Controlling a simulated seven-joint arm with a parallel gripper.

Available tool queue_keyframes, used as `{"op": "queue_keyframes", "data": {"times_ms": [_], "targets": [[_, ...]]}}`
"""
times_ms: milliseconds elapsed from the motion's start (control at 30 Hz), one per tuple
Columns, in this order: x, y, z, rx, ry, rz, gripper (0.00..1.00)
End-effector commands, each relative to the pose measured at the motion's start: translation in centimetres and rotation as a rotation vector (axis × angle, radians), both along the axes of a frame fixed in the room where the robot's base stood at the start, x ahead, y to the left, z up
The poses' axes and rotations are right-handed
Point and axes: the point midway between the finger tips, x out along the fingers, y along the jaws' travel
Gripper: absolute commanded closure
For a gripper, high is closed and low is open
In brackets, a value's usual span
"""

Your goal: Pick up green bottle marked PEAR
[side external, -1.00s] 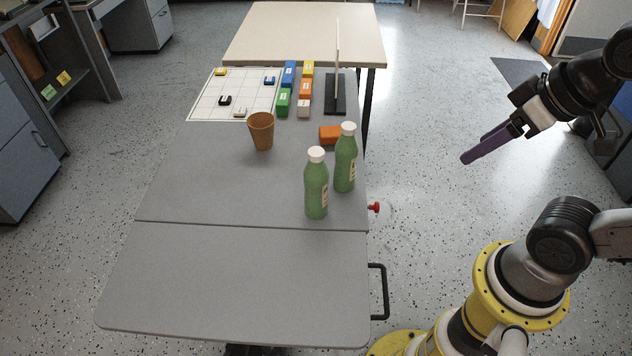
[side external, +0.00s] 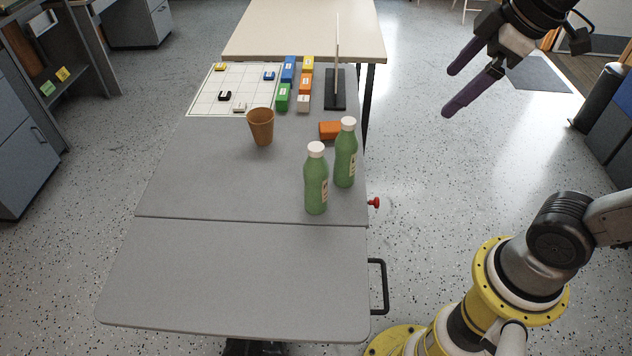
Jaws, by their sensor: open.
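Two similar green bottles with white caps stand upright near the right edge of the grey table. One green bottle (side external: 316,186) is nearer the camera, and the other green bottle (side external: 345,158) is just behind it to the right. Each has a pale label on its right side, too small to read, so I cannot tell which is marked PEAR. My gripper (side external: 447,94) has two purple fingers spread apart with nothing between them. It is in the air to the right of the table, up and right of both bottles in the picture, touching neither.
An orange block (side external: 329,130) lies just behind the bottles. A brown cup (side external: 261,127) stands left of them. Several coloured blocks, a white grid sheet (side external: 203,101) and an upright panel on a black base (side external: 335,103) are farther back. The table's front part (side external: 235,275) is clear.

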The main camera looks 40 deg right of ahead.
Motion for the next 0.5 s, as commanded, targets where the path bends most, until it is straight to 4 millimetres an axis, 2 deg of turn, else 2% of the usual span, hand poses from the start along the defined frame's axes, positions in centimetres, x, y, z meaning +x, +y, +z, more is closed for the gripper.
{"op": "queue_keyframes", "data": {"times_ms": [33,133,267,367,500], "targets": [[1.8,0.3,0.5,-0.022,0.026,0.056,0.00],[5.3,1.0,1.0,-0.067,0.073,0.175,0.00],[10.4,2.3,0.4,-0.113,0.140,0.324,0.00],[14.1,3.5,-1.0,-0.137,0.196,0.423,0.00],[18.7,5.4,-4.3,-0.153,0.276,0.527,0.00]]}}
